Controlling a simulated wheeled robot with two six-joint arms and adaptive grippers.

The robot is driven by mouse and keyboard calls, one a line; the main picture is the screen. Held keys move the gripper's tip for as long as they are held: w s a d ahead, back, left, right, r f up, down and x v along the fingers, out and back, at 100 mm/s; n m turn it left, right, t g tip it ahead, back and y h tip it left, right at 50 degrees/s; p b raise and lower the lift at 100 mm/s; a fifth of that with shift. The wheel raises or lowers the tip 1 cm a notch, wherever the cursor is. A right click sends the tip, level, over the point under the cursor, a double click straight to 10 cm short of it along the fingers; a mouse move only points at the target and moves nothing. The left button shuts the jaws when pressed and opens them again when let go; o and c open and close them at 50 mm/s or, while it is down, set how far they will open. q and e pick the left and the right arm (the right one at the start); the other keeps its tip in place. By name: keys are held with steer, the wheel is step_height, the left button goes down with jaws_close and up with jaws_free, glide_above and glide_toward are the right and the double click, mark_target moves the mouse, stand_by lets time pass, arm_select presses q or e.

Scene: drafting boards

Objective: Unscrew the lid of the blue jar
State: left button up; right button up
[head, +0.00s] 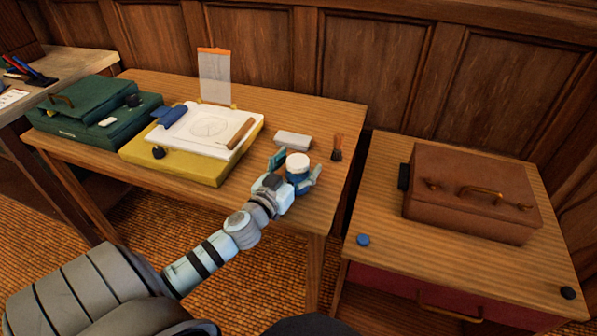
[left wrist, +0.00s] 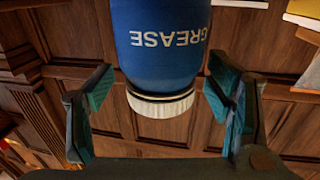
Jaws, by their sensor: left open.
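The blue jar (head: 297,184) stands upright near the right end of the long wooden table, with a white lid (head: 298,162) on top. My left gripper (head: 298,168) is at the jar, its fingers on either side of it. In the left wrist view the jar (left wrist: 165,45) appears upside down, with the word GREASE on it, and its ribbed white lid (left wrist: 160,103) lies between the open fingers of my left gripper (left wrist: 160,105). There is a gap between the lid and each finger pad. My right gripper is not in view.
A grey block (head: 293,140) and a small brush (head: 337,148) are close behind the jar. A yellow drafting board (head: 185,172) and a green case (head: 85,122) fill the table's left. A brown case (head: 470,205) sits on the right-hand cabinet, beside a blue disc (head: 363,240).

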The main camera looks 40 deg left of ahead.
arm_select(q)
steer(key=c, duration=1.7)
steer(key=shift+o, duration=0.2)
step_height(320, 180, up, 10)
steer(key=p, duration=0.5)
steer(key=shift+f, duration=0.1)
step_height(320, 180, up, 10)
steer(key=p, duration=0.3)
steer(key=o, duration=0.7)
jaws_close()
